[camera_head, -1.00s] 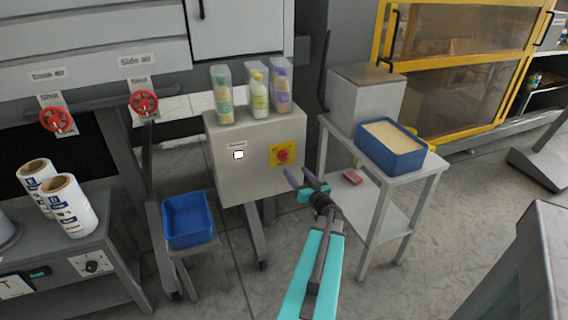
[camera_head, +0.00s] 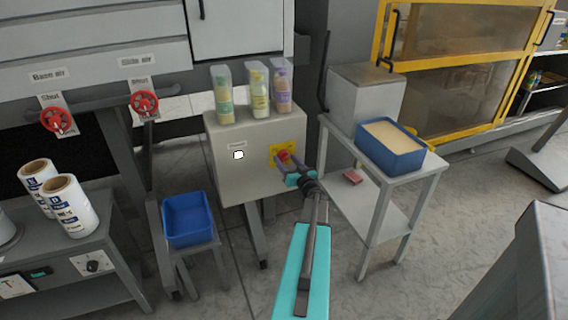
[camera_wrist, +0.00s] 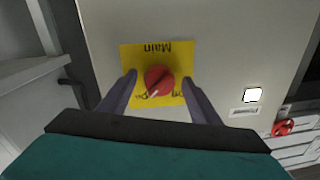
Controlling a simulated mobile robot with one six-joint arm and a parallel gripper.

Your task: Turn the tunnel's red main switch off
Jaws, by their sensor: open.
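The red main switch (camera_wrist: 159,80) is a round knob on a yellow plate (camera_wrist: 127,57) marked "Main", which appears upside down in the wrist view. In the head view the knob (camera_head: 284,155) sits on the front of a grey cabinet (camera_head: 230,180), partly covered by my gripper. My gripper (camera_wrist: 160,82) is open, with one finger on each side of the knob. A gap shows between each finger and the knob, and I cannot tell how deep the fingers reach. A pale mark lies on the knob's lower edge.
A lit white lamp (camera_head: 238,155) is on the same cabinet, and several bottles (camera_head: 258,92) stand on top. A small table (camera_head: 430,170) with a blue tub (camera_head: 408,164) stands close on the right. A blue bin (camera_head: 188,240) is at lower left. Red valve wheels (camera_head: 144,103) are upper left.

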